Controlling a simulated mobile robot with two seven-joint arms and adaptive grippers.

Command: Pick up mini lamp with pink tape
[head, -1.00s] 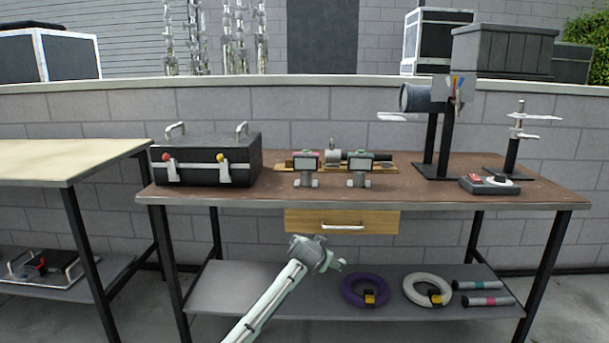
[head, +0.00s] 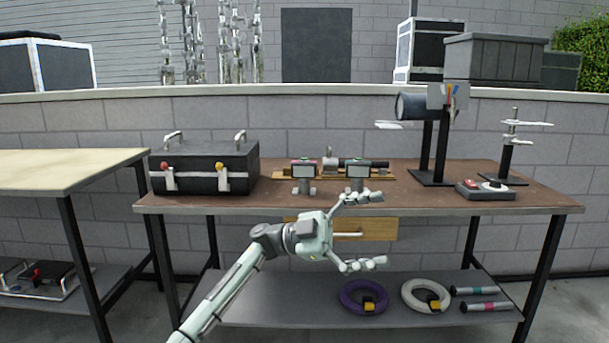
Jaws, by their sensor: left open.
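On the lower shelf lie a silver-and-black tube with a pink band (head: 486,306) and one with a teal band (head: 475,290). I cannot tell which kind is the mini lamp. My right gripper is not in view.
The brown bench top (head: 420,198) holds a black case (head: 205,167) at left and a stand-mounted spotlight (head: 411,106) at right. Purple (head: 352,305) and white (head: 411,292) coils lie on the lower shelf (head: 300,312).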

